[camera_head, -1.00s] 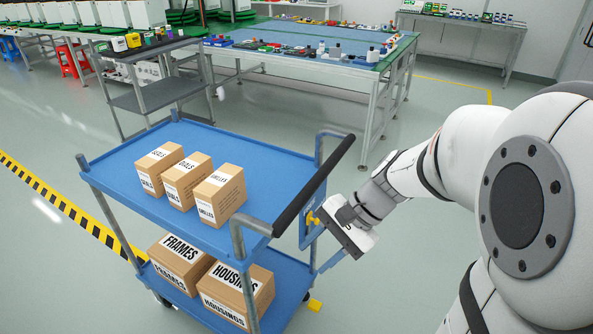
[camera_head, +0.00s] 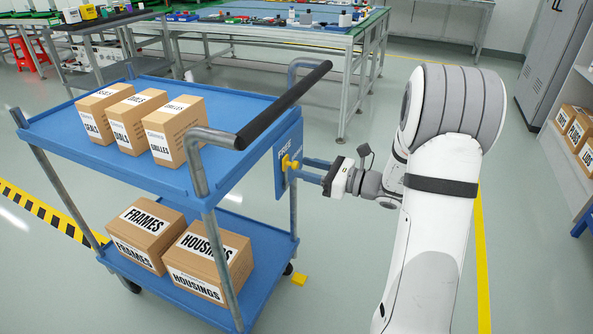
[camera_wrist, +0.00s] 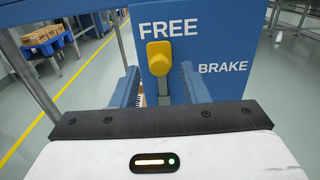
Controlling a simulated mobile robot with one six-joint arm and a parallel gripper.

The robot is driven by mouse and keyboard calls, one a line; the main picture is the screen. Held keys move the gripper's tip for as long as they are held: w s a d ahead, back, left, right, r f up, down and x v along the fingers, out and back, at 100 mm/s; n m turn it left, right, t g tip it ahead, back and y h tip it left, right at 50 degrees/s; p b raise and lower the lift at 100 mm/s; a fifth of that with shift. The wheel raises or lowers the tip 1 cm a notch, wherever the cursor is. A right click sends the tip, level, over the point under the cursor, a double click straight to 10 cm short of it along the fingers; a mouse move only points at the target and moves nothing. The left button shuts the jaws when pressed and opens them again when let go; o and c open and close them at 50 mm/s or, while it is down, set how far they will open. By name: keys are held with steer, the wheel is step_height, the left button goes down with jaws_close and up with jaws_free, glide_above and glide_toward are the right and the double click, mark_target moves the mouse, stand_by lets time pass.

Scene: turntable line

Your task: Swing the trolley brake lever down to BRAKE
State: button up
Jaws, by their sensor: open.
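The brake lever has a yellow knob (camera_wrist: 159,55) on a grey shaft. In the wrist view it stands upright just under the word FREE on the blue brake plate (camera_wrist: 222,85); BRAKE is printed lower right. The head view shows the yellow knob (camera_head: 289,163) on the plate below the trolley (camera_head: 60,127) handle. My gripper (camera_wrist: 159,72) is open, with one blue finger left of the lever and one right of it. Gaps show on both sides. In the head view my gripper (camera_head: 305,169) points left at the plate; how deep the fingertips reach is unclear.
The black push handle (camera_head: 285,103) runs above the plate. Boxes stand on both trolley decks, such as the GRILLES box (camera_head: 180,128) and HOUSINGS box (camera_head: 208,262). A yellow pedal (camera_head: 299,280) sits low by a wheel. The floor right of the trolley is open.

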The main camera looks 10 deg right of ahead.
mark_target(298, 166)
steer(key=shift+b+x, duration=0.4)
steer(key=shift+x, duration=1.45)
jaws_close()
